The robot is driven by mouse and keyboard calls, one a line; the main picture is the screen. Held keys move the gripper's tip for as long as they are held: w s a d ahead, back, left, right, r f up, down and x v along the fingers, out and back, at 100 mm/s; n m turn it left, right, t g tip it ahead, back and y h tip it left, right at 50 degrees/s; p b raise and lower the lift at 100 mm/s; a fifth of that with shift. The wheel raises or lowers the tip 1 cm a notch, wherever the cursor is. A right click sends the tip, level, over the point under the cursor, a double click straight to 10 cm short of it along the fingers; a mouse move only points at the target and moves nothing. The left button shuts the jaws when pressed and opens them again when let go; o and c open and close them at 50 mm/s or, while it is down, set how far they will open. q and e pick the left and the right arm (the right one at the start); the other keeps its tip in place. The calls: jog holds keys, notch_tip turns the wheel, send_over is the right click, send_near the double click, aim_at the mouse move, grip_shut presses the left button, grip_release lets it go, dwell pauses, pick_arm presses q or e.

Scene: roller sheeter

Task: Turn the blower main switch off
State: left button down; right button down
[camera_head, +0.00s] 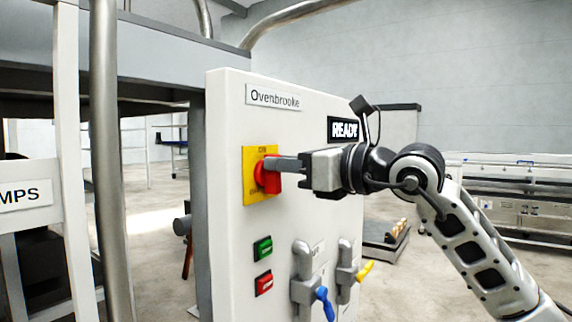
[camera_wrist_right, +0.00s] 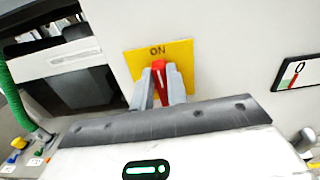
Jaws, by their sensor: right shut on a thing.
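The main switch is a red rotary handle (camera_head: 268,176) on a yellow plate (camera_head: 250,190), on the front of a white panel labelled Ovenbrooke (camera_head: 228,130). My right gripper (camera_head: 276,165) reaches it from the right and is shut on the red handle. In the right wrist view the red handle (camera_wrist_right: 159,78) sits between both grey fingers, under the word ON on the yellow plate (camera_wrist_right: 182,54). It points toward ON there. The lower part of the plate is hidden by my gripper. My left gripper is not in view.
Below the switch are a green button (camera_head: 262,249) and a red button (camera_head: 264,283). Blue-handled (camera_head: 325,303) and yellow-handled (camera_head: 364,271) valves stick out at the lower right of the panel. A metal post (camera_head: 105,160) stands left.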

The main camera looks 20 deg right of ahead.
jog(key=n+b, duration=0.1)
jog(key=n, duration=0.2)
jog(key=n+b, duration=0.2)
jog(key=n, duration=0.2)
jog(key=s+a+f+n+b, duration=0.1)
jog(key=n+b, duration=0.1)
jog(key=n, duration=0.1)
jog(key=shift+a+n, duration=0.1)
jog(key=shift+n, duration=0.3)
jog(key=n, duration=0.2)
jog(key=n+b, duration=0.1)
jog(key=n, duration=0.1)
jog(key=shift+a+f+n, duration=0.1)
jog(key=shift+f+n, duration=0.3)
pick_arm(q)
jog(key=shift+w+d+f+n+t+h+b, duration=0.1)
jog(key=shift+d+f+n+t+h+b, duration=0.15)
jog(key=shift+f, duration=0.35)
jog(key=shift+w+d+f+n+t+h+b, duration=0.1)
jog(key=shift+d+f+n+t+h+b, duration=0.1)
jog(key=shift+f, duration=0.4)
pick_arm(e)
jog(key=shift+f+n, duration=0.1)
jog(key=shift+n, duration=0.8)
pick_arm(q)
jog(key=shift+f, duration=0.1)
pick_arm(e)
jog(key=c, duration=1.4)
grip_release()
jog(key=shift+s, duration=0.1)
